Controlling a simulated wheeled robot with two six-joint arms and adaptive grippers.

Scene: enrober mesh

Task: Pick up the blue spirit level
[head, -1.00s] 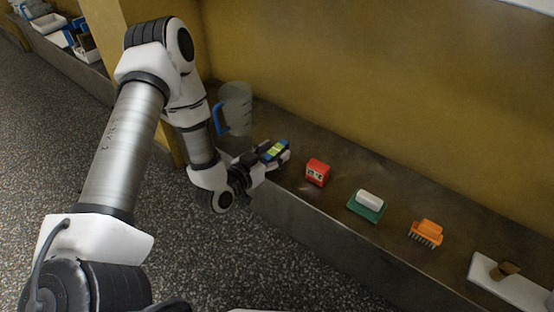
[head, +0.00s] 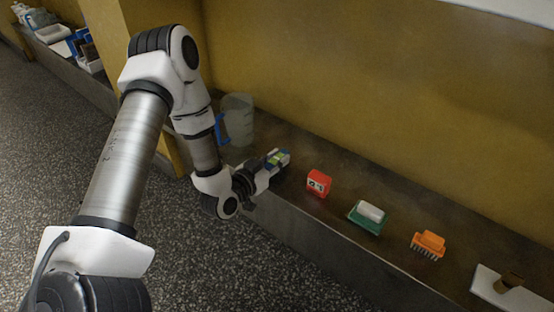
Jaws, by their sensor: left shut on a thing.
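The blue spirit level (head: 277,158) is a small blue block with a yellow-green vial area, over the left part of the dark shelf. My left gripper (head: 279,163) is shut on it, with the fingers on either side covering part of it. I cannot tell whether the level still touches the shelf. My right gripper is not in view.
A clear jug with a blue handle (head: 238,118) stands behind the gripper. To the right along the shelf (head: 340,204) are a red timer-like block (head: 318,183), a green dish with a white block (head: 365,221), an orange brush (head: 429,243) and a white board (head: 500,291).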

